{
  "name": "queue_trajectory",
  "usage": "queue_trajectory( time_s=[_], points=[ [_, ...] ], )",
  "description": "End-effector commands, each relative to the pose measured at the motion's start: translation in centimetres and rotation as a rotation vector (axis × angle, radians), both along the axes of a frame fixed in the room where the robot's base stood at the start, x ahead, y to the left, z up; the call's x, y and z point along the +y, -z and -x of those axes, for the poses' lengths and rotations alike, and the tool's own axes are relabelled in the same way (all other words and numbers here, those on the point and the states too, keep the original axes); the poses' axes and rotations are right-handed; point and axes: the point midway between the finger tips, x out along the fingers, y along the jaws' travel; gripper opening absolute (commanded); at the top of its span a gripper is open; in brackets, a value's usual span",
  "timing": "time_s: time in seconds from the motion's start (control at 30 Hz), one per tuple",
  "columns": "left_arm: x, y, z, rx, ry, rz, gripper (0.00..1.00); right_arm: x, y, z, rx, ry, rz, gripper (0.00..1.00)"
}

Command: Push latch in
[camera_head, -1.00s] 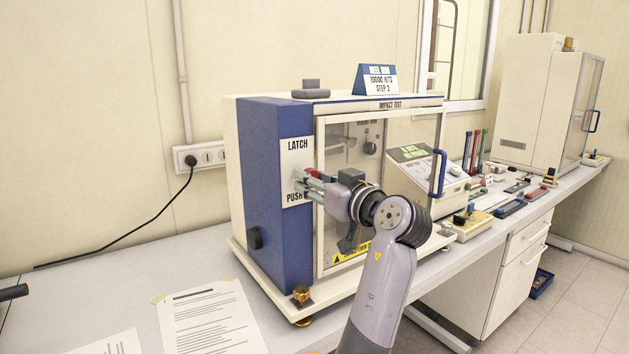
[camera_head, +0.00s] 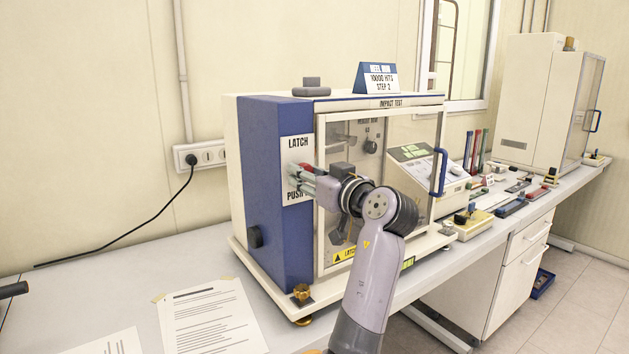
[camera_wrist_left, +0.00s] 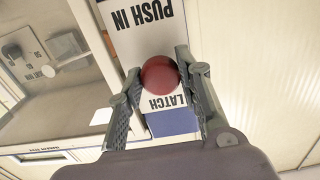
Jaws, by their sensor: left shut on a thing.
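The latch is a red round knob (camera_wrist_left: 159,76) on the white plate (camera_head: 297,150) marked LATCH and PUSH, on the blue front column of the impact test machine (camera_head: 278,190). My left gripper (camera_head: 301,175) is at the plate, its fingers on either side of the knob. In the left wrist view the fingers (camera_wrist_left: 159,85) hold the red knob between them, with the words PUSH IN and LATCH around it. In the head view the gripper hides most of the knob.
The machine's clear door (camera_head: 385,150) with a blue handle (camera_head: 438,172) is beside my arm. Printed sheets (camera_head: 210,318) lie on the bench at the front left. Tools and a control unit (camera_head: 420,165) stand farther right.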

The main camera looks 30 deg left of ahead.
Motion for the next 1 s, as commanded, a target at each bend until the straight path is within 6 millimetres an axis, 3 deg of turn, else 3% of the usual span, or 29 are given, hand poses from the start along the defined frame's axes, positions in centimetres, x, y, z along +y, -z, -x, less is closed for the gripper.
queue_trajectory(
  time_s=[0.23,0.27,0.53,0.87,1.0],
  points=[
    [0.3,-0.2,-0.1,-0.004,0.001,-0.004,0.00,-0.2,0.0,-0.1,-0.002,-0.002,0.003,0.40],
    [0.3,-0.2,-0.1,-0.004,0.001,-0.004,0.33,-0.2,0.0,-0.1,-0.002,-0.002,0.003,0.40],
    [0.2,-0.1,-0.1,-0.002,0.001,-0.002,0.51,-0.4,0.0,-0.1,-0.002,-0.002,0.005,0.40],
    [0.0,0.0,-0.1,-0.001,0.002,-0.001,0.52,-0.7,0.0,-0.1,-0.001,-0.001,0.008,0.40],
    [-1.4,0.0,0.5,-0.002,0.005,-0.001,0.52,-0.5,0.0,-0.1,0.000,-0.001,0.006,0.40]
  ],
)
